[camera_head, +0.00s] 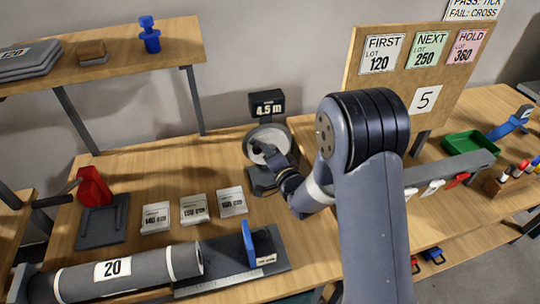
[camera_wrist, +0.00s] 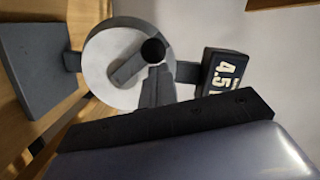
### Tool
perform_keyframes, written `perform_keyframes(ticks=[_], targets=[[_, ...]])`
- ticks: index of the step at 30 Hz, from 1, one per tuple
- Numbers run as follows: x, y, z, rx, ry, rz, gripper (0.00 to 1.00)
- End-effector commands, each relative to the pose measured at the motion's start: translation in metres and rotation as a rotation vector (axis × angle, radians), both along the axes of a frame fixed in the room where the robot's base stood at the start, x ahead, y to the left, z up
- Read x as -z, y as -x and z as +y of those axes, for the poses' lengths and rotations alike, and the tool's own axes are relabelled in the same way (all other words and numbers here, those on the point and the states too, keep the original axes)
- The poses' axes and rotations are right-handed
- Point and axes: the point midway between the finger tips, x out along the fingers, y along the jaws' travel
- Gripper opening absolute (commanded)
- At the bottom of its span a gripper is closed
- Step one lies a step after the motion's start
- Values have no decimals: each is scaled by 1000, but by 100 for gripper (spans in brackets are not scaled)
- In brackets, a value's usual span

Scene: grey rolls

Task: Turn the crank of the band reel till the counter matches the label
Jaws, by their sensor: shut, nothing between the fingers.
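The band reel (camera_head: 268,132) stands at the back of the bench, a pale disc in a grey frame. Its counter (camera_head: 268,104) reads 4.5 m. It also shows sideways in the wrist view (camera_wrist: 228,72), partly cut off. In the wrist view the disc (camera_wrist: 100,80) carries a grey crank arm (camera_wrist: 127,68) with a round black knob (camera_wrist: 152,50). My gripper (camera_wrist: 157,80) is shut and empty, its fingertips close by the knob; I cannot tell whether they touch it. In the head view my gripper (camera_head: 262,150) covers part of the disc. A white label (camera_head: 425,99) on the board reads 5.
The board (camera_head: 362,95) also holds FIRST, NEXT and HOLD cards. Several small cards (camera_head: 194,208) stand mid-bench. A green tray (camera_head: 470,143) is at right.

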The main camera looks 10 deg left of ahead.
Motion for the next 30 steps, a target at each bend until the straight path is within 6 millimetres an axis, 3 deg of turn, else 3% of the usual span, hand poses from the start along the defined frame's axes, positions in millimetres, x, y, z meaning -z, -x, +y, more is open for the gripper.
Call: perform_keyframes(ticks=[1, 13, 30], targets=[[7, 1, 2, -2, 23, -15, 0], [10, 6, 11, -1, 191, -93, 0], [5, 5, 12, 0, 208, -100, 0]])
